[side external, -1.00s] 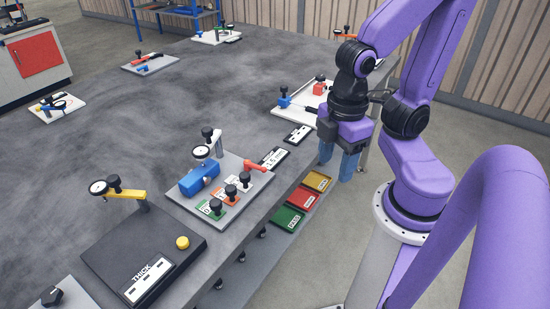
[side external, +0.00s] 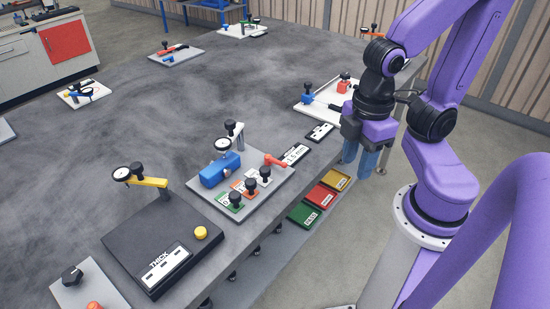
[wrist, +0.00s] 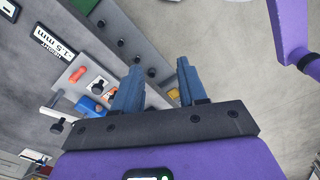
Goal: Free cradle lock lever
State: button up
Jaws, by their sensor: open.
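The grey fixture plate (side external: 268,198) on the bench holds a blue cradle block (side external: 219,170) with a round dial gauge above it. A red-orange lever (side external: 275,161) sits at the plate's right side; I take it for the lock lever. It also shows in the wrist view (wrist: 78,75), left of my fingers, near the blue block (wrist: 90,107). Several black knobs line the plate's front. My gripper (side external: 358,168) is open and empty, off the bench's right edge and clear of the lever. Its blue fingers (wrist: 160,66) are spread and touch nothing.
A black THICK base (side external: 197,258) with a yellow arm and button stands at the front left. Green, red (side external: 321,196) and yellow trays sit below the bench edge. A white plate (side external: 318,112) lies behind my gripper. The bench's middle is clear.

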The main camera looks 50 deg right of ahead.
jog(key=w+a+r+m+h, duration=0.1)
jog(key=w+a+m, duration=0.1)
jog(key=w+m, duration=0.65)
jog(key=m+h, duration=0.2)
jog(key=m, duration=0.2)
send_near(279, 161)
jog(key=shift+n, duration=0.25)
jog(key=x, duration=0.8)
jog(key=shift+s+f, duration=0.1)
jog(key=shift+f, duration=0.2)
jog(key=shift+c, duration=0.2)
grip_shut()
